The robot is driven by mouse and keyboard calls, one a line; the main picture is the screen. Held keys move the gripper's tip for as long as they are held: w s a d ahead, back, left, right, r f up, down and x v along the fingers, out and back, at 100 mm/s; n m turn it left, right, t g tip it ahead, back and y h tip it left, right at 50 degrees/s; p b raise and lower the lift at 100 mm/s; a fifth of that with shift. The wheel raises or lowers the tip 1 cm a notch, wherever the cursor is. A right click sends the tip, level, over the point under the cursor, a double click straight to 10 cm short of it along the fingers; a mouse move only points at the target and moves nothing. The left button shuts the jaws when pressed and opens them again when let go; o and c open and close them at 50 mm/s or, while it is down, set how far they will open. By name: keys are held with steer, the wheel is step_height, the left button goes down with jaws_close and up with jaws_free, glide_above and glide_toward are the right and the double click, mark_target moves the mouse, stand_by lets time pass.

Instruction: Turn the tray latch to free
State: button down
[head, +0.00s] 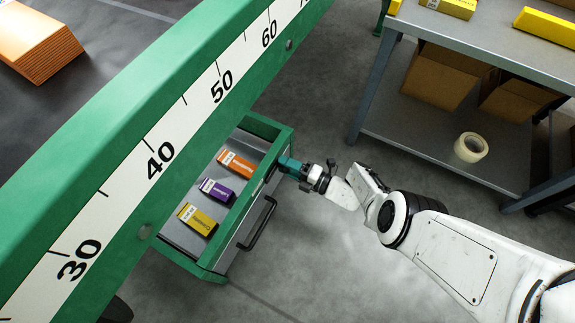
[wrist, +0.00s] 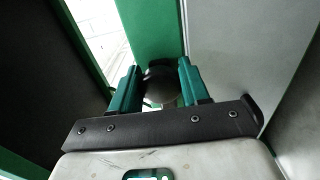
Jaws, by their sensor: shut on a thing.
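The green tray (head: 212,273) is a drawer under the green machine beam, pulled out with its front facing right in the head view. The tray latch shows in the wrist view as a dark round knob (wrist: 160,86) between my teal fingertips. My gripper (head: 287,165) is at the upper end of the tray front in the head view; in the wrist view my gripper (wrist: 160,80) is shut on the latch, one finger on each side. The fingers hide much of the latch, and its turned position cannot be told.
The tray holds orange (head: 237,163), purple (head: 217,191) and yellow (head: 197,219) boxes. A black handle (head: 258,224) juts from its front. The scaled green beam (head: 190,110) runs above it. A grey shelf (head: 440,145) with cartons and a tape roll (head: 470,147) stands at upper right.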

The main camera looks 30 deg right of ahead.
steer(key=c, duration=0.7)
jaws_free()
steer(key=shift+o, duration=0.2)
steer(key=shift+s+d, duration=0.1)
steer(key=shift+d, duration=0.05)
steer(key=p+v, duration=0.2)
steer(key=v, duration=0.8)
steer(key=shift+s+d, duration=0.15)
steer(key=shift+s, duration=0.1)
